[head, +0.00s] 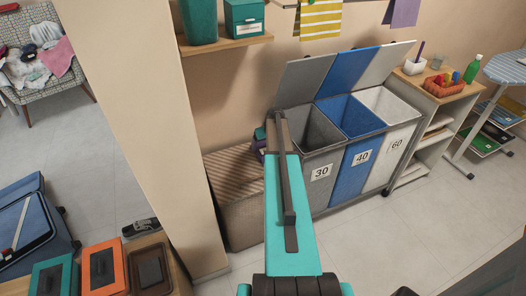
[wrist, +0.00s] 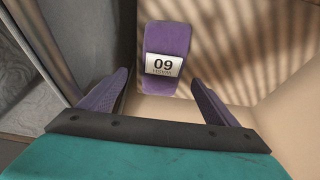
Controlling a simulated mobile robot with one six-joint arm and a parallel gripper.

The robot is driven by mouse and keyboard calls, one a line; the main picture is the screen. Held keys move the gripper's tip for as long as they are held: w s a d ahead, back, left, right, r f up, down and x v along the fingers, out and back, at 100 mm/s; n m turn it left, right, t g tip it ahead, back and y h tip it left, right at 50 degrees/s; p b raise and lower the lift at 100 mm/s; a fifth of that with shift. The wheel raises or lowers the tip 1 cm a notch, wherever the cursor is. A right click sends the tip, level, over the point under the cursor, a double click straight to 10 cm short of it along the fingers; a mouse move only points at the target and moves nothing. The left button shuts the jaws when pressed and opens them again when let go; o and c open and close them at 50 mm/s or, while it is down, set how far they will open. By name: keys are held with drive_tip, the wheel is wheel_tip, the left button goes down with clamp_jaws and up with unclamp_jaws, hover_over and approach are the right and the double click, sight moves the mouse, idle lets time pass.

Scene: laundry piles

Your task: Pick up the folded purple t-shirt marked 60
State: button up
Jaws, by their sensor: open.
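The folded purple t-shirt (wrist: 167,38) shows in the wrist view at the upper middle, as a narrow purple block. Its white label reads 60, upside down in this view. My gripper (wrist: 160,78) is open, its two dark purplish fingers apart at left and right. The t-shirt shows beyond the fingertips, roughly centred between them, with nothing held. In the head view my arm reaches out beside the striped hamper, and the t-shirt cannot be made out there. A small dark purple part shows left of my arm, but I cannot tell what it is.
The striped hamper (head: 237,186) stands against the wall, left of my arm. Bins 30 (head: 321,171), 40 (head: 363,157) and 60 (head: 397,143) stand open at right. A wall shelf (head: 226,43) hangs above. A wall edge (head: 150,120) stands at left.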

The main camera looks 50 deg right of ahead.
sight(264, 147)
drive_tip(key=shift+f, duration=0.15)
drive_tip(key=shift+p+x, duration=0.8)
drive_tip(key=shift+x, duration=1.8)
drive_tip(key=shift+a, duration=0.1)
drive_tip(key=c, duration=1.2)
drive_tip(key=shift+s, duration=0.1)
drive_tip(key=shift+r+b, duration=0.95)
drive_tip(key=shift+r, duration=4.1)
